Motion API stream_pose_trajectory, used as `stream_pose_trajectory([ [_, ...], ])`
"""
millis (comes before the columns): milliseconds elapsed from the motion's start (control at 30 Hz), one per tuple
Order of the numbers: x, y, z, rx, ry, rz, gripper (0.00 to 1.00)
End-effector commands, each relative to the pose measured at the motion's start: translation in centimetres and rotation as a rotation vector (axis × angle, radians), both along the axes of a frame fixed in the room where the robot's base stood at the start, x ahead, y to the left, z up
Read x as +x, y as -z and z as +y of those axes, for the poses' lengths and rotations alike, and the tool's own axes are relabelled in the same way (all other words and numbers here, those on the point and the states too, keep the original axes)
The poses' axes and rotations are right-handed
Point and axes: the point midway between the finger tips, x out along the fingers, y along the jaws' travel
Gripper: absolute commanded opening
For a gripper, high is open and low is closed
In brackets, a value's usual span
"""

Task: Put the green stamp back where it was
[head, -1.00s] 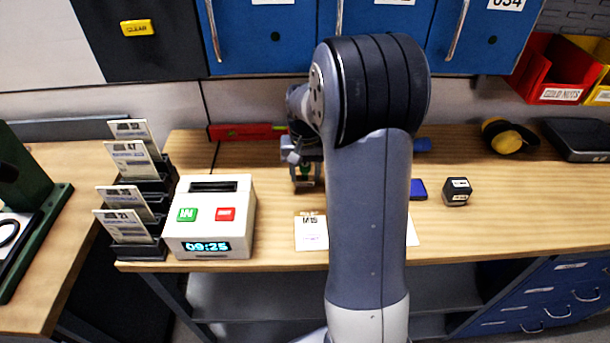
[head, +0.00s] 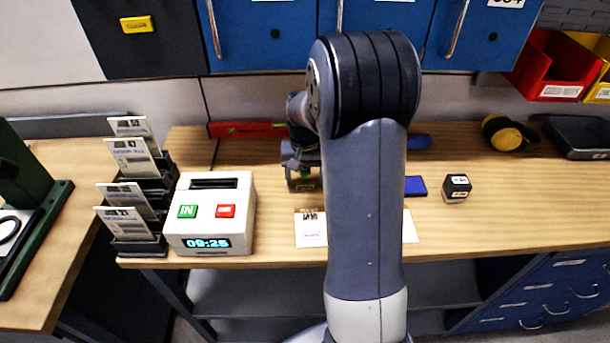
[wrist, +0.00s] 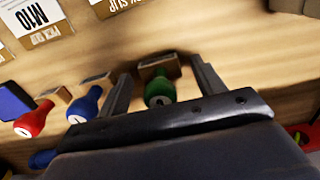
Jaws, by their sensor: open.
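The green stamp (wrist: 160,92) has a round green handle and a wooden base. In the wrist view it lies between the two spread fingers of my gripper (wrist: 161,68), with visible gaps on both sides. In the head view the green stamp (head: 305,173) is small and partly covered by my gripper (head: 303,168), near the middle of the wooden bench. A red stamp (wrist: 32,121) and a blue stamp (wrist: 86,104) stand in a row left of it in the wrist view. Whether the green stamp's base rests fully on the bench is hard to tell.
Paper slips (head: 311,230) lie at the bench's front, partly behind my arm. A blue pad (head: 415,186) and a small dark block (head: 456,187) are to the right. The white time clock (head: 212,215) and card rack (head: 140,235) stand left. A red level (head: 245,129) lies behind.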

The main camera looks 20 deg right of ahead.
Motion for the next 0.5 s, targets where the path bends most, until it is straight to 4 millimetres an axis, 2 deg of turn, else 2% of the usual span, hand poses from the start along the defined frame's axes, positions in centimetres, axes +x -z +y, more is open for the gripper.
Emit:
stream_pose_trajectory([
  [233,0.1,-1.3,0.0,-0.001,0.000,-0.004,0.65],
  [500,0.1,-7.1,0.0,-0.002,0.000,-0.007,0.65],
])
